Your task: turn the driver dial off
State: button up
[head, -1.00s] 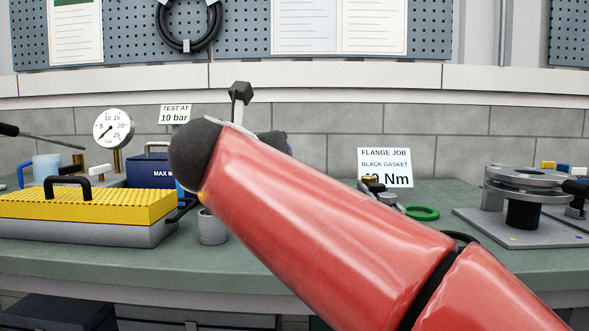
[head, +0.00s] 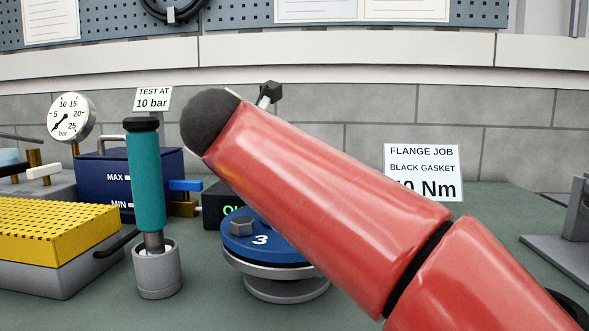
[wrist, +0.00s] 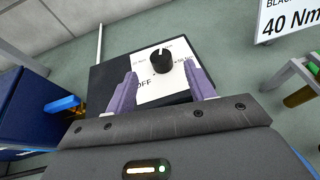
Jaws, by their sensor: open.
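The driver dial (wrist: 162,61) is a black round knob on a white plate on a black box (wrist: 104,75) in the wrist view. Its white mark faces the top of the picture, away from the word OFF at the plate's lower left. My gripper (wrist: 161,72) is open, with its purple fingers on either side of the dial; contact cannot be told. In the head view my red arm hides the gripper and dial; part of a black box (head: 212,209) with green lettering shows. A teal-handled driver (head: 147,180) stands upright in a grey holder (head: 158,270).
A blue tank (head: 112,175) with a blue-handled valve (head: 186,185) stands left of the black box. A blue flange disc (head: 236,243) on a grey stand is partly behind my arm. A yellow tray (head: 50,232) is at left. A "40 Nm" sign (wrist: 290,22) shows at upper right.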

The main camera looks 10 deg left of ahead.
jog(key=x, duration=0.7)
jog(key=shift+w, duration=0.35)
jog(key=shift+f, duration=0.1)
jog(key=c, duration=1)
